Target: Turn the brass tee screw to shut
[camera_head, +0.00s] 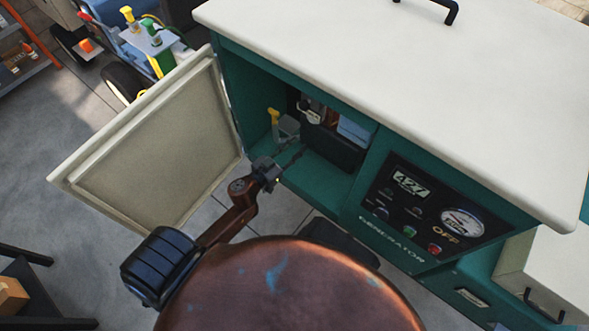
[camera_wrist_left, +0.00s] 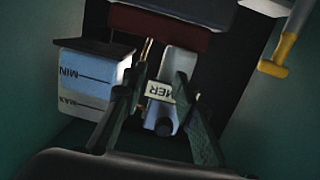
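My left gripper (camera_head: 293,158) reaches into the open bay of the green generator cabinet (camera_head: 330,185). In the left wrist view its two fingers (camera_wrist_left: 156,82) stand apart, with nothing clearly held between them. Beyond and between them is a pale grey part with a label reading "MER" (camera_wrist_left: 160,92) and a dark round end below it. A thin brass-coloured piece (camera_wrist_left: 146,52) stands just left of that part; I cannot tell whether it is the tee screw. No clear tee shape shows in the head view. My right gripper is not in view.
A yellow-handled lever (camera_head: 273,116) is at the bay's left; it also shows in the left wrist view (camera_wrist_left: 284,50). A tank marked MIN and MAX (camera_wrist_left: 88,82) stands beside the fingers. The cream door (camera_head: 150,145) hangs open left. A control panel (camera_head: 425,210) flanks the bay's right.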

